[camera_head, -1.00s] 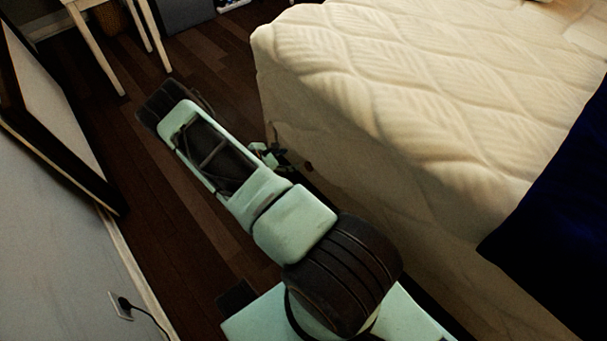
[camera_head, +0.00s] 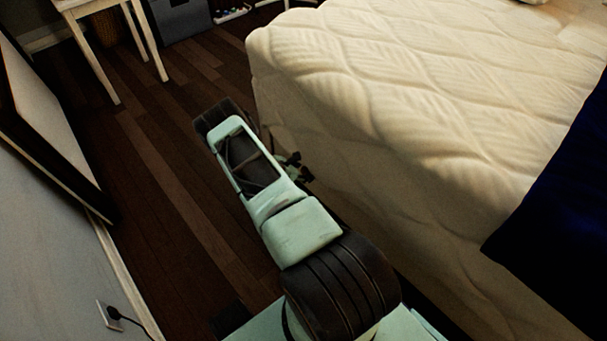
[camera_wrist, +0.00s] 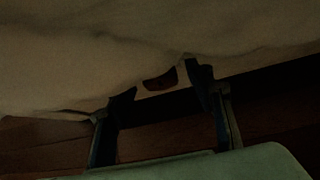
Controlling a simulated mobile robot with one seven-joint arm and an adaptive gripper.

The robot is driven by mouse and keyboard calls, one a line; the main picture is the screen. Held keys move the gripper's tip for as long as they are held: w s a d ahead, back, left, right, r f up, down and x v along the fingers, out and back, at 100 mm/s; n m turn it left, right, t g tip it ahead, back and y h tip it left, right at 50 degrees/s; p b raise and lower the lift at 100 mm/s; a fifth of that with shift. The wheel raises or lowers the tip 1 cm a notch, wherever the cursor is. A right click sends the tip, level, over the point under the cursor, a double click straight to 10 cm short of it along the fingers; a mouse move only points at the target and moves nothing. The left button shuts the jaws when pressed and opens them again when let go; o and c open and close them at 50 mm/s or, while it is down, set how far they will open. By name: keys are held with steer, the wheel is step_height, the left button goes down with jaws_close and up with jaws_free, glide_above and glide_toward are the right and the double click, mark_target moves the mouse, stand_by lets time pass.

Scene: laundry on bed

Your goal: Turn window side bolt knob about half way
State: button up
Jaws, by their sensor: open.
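A small dark reddish-brown piece (camera_wrist: 160,79) shows in the wrist view at the lower edge of the pale bed side, beyond the space between my fingertips. It may be the bolt knob, but the dim picture does not make that sure. My gripper (camera_wrist: 161,84) is open, one finger on each side of the piece in the picture, with nothing held. I cannot tell how far the fingertips are from it. In the head view, my gripper (camera_head: 297,168) is low against the bed's left side, partly hidden behind my arm. No knob is clear there.
The bed (camera_head: 400,95) with its cream quilted cover fills the right, with a dark blue cloth (camera_head: 555,225) on it. A framed panel (camera_head: 45,140) leans along the left wall. A pale table leg (camera_head: 150,45) stands at the back. Dark wooden floor (camera_head: 165,165) lies clear between.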

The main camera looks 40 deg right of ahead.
steer(key=shift+d+f, duration=0.15)
steer(key=c, duration=1.2)
steer(key=shift+o, duration=0.2)
steer(key=shift+r+t+p, duration=0.25)
steer(key=shift+t+p, duration=0.05)
steer(key=shift+p, duration=0.8)
